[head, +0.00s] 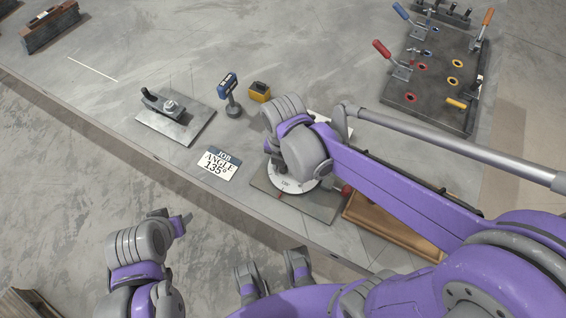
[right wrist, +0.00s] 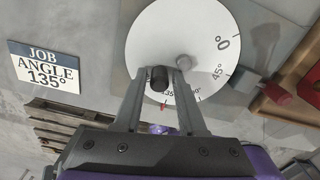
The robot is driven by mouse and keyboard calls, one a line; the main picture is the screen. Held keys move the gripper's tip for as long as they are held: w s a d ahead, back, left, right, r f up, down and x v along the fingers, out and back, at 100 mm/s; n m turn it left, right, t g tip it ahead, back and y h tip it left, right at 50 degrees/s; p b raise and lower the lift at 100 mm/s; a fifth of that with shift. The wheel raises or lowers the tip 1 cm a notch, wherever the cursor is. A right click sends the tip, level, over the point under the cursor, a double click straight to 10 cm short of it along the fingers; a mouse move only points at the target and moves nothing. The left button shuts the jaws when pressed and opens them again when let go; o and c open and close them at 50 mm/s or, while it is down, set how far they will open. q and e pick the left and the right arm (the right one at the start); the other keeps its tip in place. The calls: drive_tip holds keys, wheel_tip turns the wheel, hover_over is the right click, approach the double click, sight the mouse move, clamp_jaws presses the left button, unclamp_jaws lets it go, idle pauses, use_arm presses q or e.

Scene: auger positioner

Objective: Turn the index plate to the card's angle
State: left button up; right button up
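The index plate is a white round dial (right wrist: 195,35) with angle marks, on a grey base plate (head: 325,207). In the right wrist view a small red mark (right wrist: 163,106) is at the rim beside the 135 mark.
A red knob (head: 346,190) sits at the dial's right, by a wooden tray (head: 385,228). A clamp plate (head: 175,120), a blue drill-like tool (head: 229,92) and a yellow block (head: 260,91) stand behind. A dark toggle-clamp board (head: 435,80) is at back right. The left tabletop is mostly clear.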

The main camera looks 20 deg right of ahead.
wheel_tip(320, 180, up, 11)
drive_tip(key=p, duration=0.1)
idle(0.6)
drive_tip(key=shift+f, duration=0.15)
idle(0.3)
